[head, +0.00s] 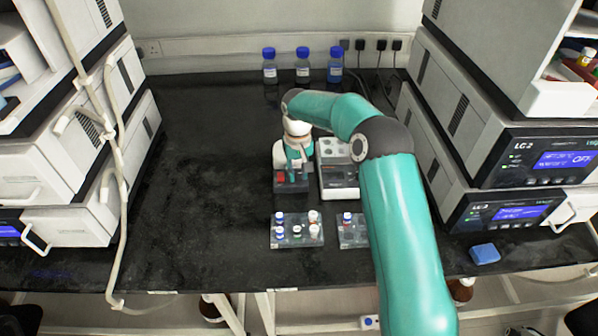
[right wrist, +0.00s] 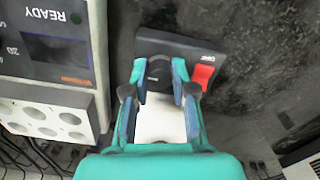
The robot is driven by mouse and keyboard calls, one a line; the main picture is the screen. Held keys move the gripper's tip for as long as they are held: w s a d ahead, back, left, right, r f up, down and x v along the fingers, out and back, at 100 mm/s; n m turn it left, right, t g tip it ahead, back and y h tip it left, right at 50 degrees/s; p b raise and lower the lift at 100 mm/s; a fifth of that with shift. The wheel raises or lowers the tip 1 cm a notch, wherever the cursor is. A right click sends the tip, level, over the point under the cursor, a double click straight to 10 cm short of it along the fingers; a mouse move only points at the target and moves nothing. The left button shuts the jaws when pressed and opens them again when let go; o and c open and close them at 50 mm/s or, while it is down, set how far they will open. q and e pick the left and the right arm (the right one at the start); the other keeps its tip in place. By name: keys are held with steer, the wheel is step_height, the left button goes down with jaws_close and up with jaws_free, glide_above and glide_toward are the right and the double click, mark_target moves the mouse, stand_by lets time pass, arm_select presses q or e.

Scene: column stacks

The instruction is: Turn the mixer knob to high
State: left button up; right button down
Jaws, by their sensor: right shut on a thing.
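The mixer (head: 293,187) stands on the black bench near the middle of the head view, with a dark front and a red switch (head: 281,179). In the right wrist view its dark panel (right wrist: 165,41) carries a round black knob (right wrist: 157,70) and the red switch to the right of it. My right gripper (right wrist: 159,79) is shut on the knob, with one teal finger on each side. In the head view my right gripper (head: 297,160) is over the mixer and hides much of it. The knob's pointer and setting cannot be read. My left gripper is not in view.
A pale block unit (head: 340,192) stands close right of the mixer. Vial racks (head: 297,243) (head: 350,243) lie in front. Blue-capped bottles (head: 303,75) stand at the back. Instrument stacks (head: 490,150) flank the bench. The bench left of the mixer is clear.

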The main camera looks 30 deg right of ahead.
mark_target(298, 173)
steer(key=shift+s, duration=0.1)
steer(key=c, duration=0.9)
jaws_free()
steer(key=shift+c, duration=0.2)
steer(key=shift+r, duration=0.6)
step_height(298, 173, up, 7)
steer(key=shift+f, duration=0.15)
